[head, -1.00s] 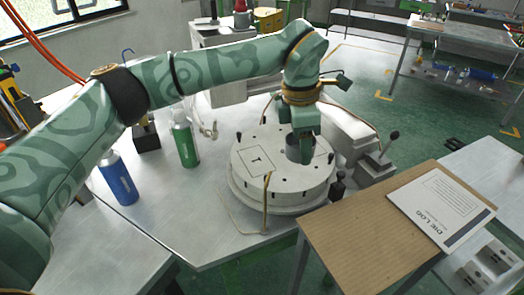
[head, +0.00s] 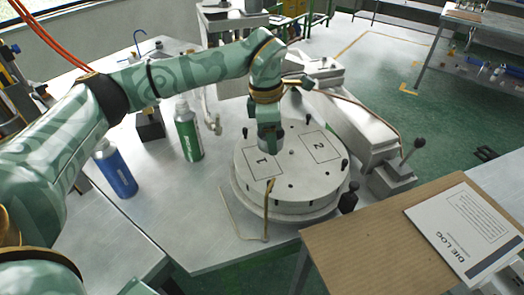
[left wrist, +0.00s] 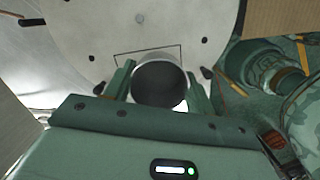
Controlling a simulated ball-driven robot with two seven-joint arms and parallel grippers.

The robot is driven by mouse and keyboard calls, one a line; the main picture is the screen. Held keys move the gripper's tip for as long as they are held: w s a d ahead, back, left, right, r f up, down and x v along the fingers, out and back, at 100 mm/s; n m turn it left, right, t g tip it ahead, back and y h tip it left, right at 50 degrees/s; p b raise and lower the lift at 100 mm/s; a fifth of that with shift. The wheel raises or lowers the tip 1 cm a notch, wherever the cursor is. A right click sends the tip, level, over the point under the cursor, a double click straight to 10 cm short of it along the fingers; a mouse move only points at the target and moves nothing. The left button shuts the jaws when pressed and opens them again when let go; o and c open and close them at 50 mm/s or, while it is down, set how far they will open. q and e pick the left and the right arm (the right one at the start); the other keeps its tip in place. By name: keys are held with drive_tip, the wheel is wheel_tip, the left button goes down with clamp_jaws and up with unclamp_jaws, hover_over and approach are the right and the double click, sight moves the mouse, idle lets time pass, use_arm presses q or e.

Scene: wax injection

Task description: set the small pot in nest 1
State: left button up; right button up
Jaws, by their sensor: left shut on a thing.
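My left gripper (head: 270,138) is shut on the small pot, a grey cylinder that is mostly hidden behind the fingers in the head view. In the left wrist view the pot (left wrist: 160,84) shows its dark round mouth between the two fingers. The pale round turntable (head: 285,188) carries outlined nests marked 1 and 2. The pot is at the far edge of nest 1 (head: 262,166), to the left of nest 2 (head: 320,147). In the left wrist view the pot overlaps part of a nest outline (left wrist: 148,51). I cannot tell whether it touches the turntable.
A green bottle (head: 188,135) and a blue bottle (head: 116,170) stand left of the turntable. Black knobs ring its rim. A lever block (head: 392,178) stands to the right. A brown board (head: 375,240) with a die log sheet (head: 468,232) is at front right.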

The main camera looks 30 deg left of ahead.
sight(261, 160)
use_arm(q)
drive_tip(key=a+f, duration=0.2)
drive_tip(key=f, duration=0.1)
drive_tip(key=shift+s+a, duration=0.1)
drive_tip(key=shift+a, duration=0.1)
drive_tip(key=f, duration=0.1)
drive_tip(key=f+b, duration=0.1)
drive_tip(key=f, duration=0.1)
drive_tip(key=shift+a+f, duration=0.2)
drive_tip(key=shift+f, duration=0.05)
drive_tip(key=o, duration=1.1)
drive_tip(key=r, duration=0.4)
drive_tip(key=r+p, duration=0.1)
drive_tip(key=r, duration=0.3)
drive_tip(key=a+r+p, duration=0.1)
drive_tip(key=r, duration=0.3)
drive_tip(key=shift+s+a+r, duration=0.1)
drive_tip(key=shift+s, duration=0.2)
